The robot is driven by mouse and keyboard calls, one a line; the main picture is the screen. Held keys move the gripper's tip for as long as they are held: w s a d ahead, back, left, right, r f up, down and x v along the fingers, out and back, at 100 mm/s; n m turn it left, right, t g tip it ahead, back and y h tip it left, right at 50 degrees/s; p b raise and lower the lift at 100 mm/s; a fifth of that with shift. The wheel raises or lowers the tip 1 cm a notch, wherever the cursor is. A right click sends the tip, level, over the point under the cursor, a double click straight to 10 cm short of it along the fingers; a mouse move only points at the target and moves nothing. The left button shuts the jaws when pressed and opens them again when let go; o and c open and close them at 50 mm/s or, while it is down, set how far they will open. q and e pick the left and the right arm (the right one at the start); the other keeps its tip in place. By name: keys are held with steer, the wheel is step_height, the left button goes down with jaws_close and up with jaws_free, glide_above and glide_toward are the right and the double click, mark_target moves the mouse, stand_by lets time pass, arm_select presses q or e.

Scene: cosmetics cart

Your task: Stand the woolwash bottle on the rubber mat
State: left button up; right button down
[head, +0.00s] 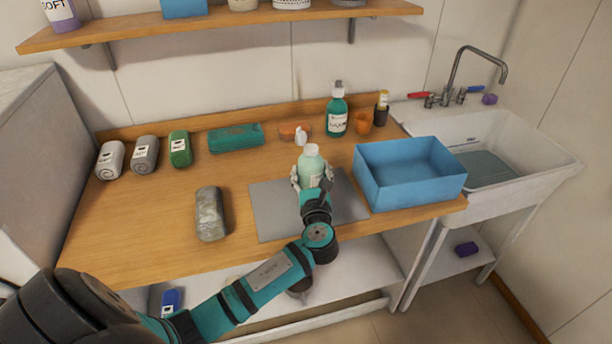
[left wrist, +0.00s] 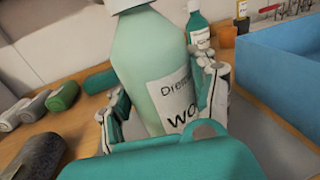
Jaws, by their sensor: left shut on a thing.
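The woolwash bottle (head: 312,168) is pale green with a white cap and a white label. In the left wrist view the bottle (left wrist: 150,62) fills the middle, its label partly readable, and it looks nearly upright. My left gripper (head: 312,183) is shut around its body, with a finger on each side. The grey rubber mat (head: 268,207) lies flat on the wooden counter, below and around the bottle in the head view. The bottle's base is hidden by my gripper, so I cannot tell whether it touches the mat. My right gripper is not in view.
A blue bin (head: 410,178) stands right of the mat. A dark grey roll (head: 210,214) lies to its left. Behind are a teal case (head: 236,137), a green pump bottle (head: 337,115) and an orange cup (head: 362,123). Several rolled towels (head: 145,155) sit back left.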

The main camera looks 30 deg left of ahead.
mark_target(306, 179)
arm_select(q)
steer(key=shift+w+a, duration=0.3)
steer(key=shift+a, duration=0.2)
steer(key=shift+w+a, duration=0.3)
steer(key=shift+a, duration=0.2)
steer(key=shift+a+f, duration=0.15)
steer(key=shift+f, duration=0.15)
step_height(306, 179, down, 3)
steer(key=shift+f, duration=0.2)
steer(key=o, duration=1.2)
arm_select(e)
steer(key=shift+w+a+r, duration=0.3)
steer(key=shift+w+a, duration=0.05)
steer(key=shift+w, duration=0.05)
arm_select(q)
steer(key=b+v, duration=0.1)
steer(key=v, duration=1)
steer(key=shift+s+d, duration=0.4)
steer(key=shift+d, duration=0.05)
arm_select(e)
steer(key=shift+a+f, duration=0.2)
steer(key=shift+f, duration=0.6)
